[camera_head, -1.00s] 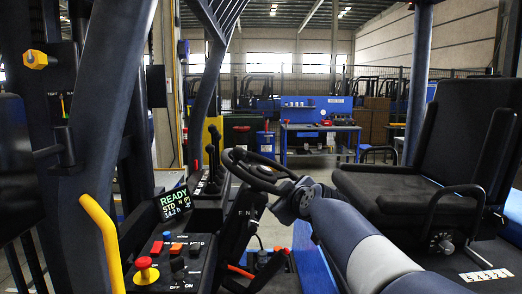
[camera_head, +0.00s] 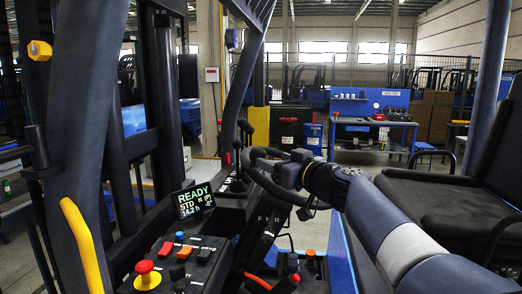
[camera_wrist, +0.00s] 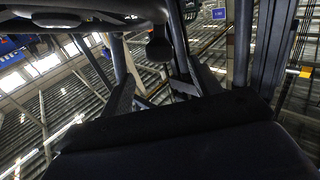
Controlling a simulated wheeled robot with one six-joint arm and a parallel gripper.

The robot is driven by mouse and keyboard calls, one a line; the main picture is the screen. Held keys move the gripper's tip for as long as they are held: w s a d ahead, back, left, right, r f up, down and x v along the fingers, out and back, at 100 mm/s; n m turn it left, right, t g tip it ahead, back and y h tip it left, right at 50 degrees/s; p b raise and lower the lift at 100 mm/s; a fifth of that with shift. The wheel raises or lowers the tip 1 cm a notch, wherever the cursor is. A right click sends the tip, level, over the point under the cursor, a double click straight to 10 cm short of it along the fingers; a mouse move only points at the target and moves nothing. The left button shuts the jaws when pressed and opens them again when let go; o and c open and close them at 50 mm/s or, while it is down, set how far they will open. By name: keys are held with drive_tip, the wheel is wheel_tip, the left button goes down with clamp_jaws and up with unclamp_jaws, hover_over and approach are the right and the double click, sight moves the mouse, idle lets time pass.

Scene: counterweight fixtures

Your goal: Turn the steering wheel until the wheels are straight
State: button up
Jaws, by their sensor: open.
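The black steering wheel (camera_head: 262,166) stands tilted on its column in the middle of the head view. My arm reaches in from the lower right, and my gripper (camera_head: 292,176) is at the wheel's right side, partly overlapping its rim. In the wrist view my gripper (camera_wrist: 160,72) is open, its two dark fingers apart. A dark round knob-like part (camera_wrist: 158,49) shows beyond and between the fingertips, below a dark curved part along the top. I cannot tell whether the fingers touch anything. The vehicle's road wheels are not in view.
A console with a red mushroom button (camera_head: 146,270) and a lit display (camera_head: 194,200) reading READY stands left of the wheel. Black levers (camera_head: 240,160) rise behind it. The seat (camera_head: 440,205) is at right. A yellow handrail (camera_head: 82,245) and dark mast posts stand at left.

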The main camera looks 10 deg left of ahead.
sight(263, 156)
drive_tip(key=p+x, duration=0.4)
drive_tip(key=x, duration=0.4)
drive_tip(key=shift+w, duration=0.15)
drive_tip(key=shift+f, duration=0.1)
clamp_jaws()
idle(0.4)
